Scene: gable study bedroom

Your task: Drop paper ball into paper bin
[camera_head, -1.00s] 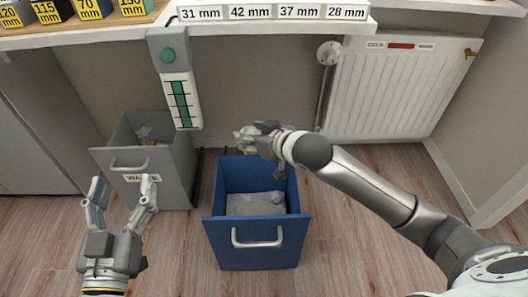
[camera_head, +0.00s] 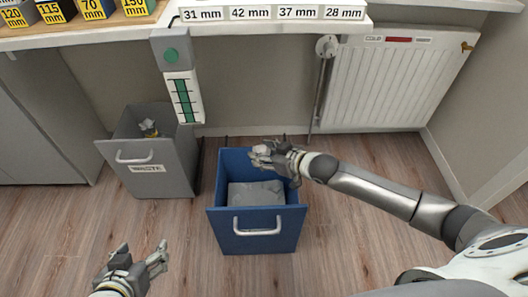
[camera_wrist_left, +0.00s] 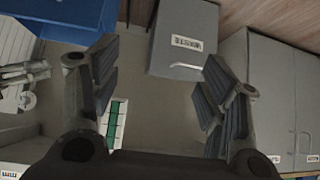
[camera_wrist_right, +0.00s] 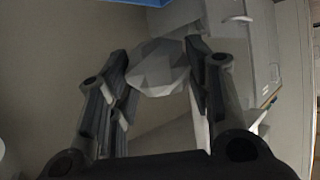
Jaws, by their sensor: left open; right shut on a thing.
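My right gripper (camera_head: 268,156) is shut on a crumpled white-grey paper ball (camera_wrist_right: 158,70), seen between its fingers in the right wrist view. In the head view it is above the back part of the blue bin (camera_head: 257,217), and the ball is mostly hidden by the fingers. The blue bin has a white handle, and grey paper-like material (camera_head: 256,193) lies inside it. A grey bin labelled WASTE (camera_head: 160,182) stands to its left, with crumpled bits in it. My left gripper (camera_head: 142,252) is open and empty, low at the left, in front of the grey bin.
A desk edge with size labels (camera_head: 272,13) runs across the top, and a grey device with a green scale (camera_head: 181,90) hangs below it. A white radiator (camera_head: 395,80) is on the right wall. Wooden floor (camera_head: 350,235) is clear at front right.

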